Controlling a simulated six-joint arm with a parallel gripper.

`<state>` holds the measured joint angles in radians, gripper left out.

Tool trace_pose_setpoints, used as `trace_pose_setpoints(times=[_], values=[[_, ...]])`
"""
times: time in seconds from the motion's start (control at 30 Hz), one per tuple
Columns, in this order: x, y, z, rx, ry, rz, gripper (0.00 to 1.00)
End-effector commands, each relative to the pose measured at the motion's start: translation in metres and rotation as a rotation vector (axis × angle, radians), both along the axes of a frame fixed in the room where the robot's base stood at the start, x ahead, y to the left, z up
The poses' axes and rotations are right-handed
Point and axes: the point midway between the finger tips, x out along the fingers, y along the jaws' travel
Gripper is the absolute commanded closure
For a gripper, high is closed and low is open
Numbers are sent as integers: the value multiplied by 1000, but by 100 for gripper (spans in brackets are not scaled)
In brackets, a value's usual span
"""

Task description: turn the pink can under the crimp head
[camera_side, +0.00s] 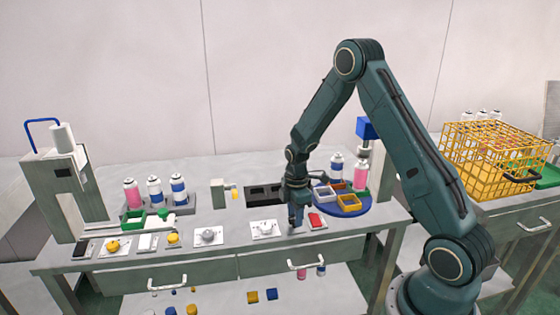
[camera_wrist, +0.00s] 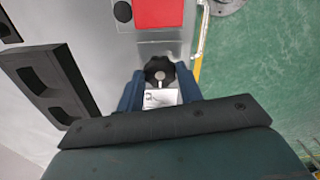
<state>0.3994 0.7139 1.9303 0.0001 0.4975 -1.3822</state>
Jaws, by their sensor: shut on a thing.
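My gripper (camera_side: 296,224) points down at the front edge of the bench. In the wrist view its jaws (camera_wrist: 159,88) are shut on a black knob (camera_wrist: 158,66) with a pale pointer, beside a white marked plate (camera_wrist: 160,97). The gripper hides this knob in the side view. A can with a pink band (camera_side: 361,174) stands at the back of the blue round table (camera_side: 345,208), beside a blue-banded can (camera_side: 336,168). A blue head (camera_side: 367,128) on a post is above and slightly right of the pink can; exact alignment is unclear.
A red pad (camera_side: 317,220) lies just right of my gripper, also in the wrist view (camera_wrist: 160,12). Small coloured bins (camera_side: 349,202) sit on the round table. A rack at left holds another pink can (camera_side: 132,194). A yellow wire crate (camera_side: 490,155) stands far right.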

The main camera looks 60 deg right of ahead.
Motion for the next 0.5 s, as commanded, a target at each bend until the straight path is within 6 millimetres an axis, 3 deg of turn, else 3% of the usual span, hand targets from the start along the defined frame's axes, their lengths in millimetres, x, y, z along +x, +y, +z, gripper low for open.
trace_pose_setpoints(times=[0.23,0.27,0.33,0.37,0.5], values=[[1,0,1,0,-2,0,87],[1,0,1,0,-2,0,60],[1,0,0,0,-2,0,46],[1,0,0,0,-2,0,42],[0,0,0,0,-1,-1,42]])
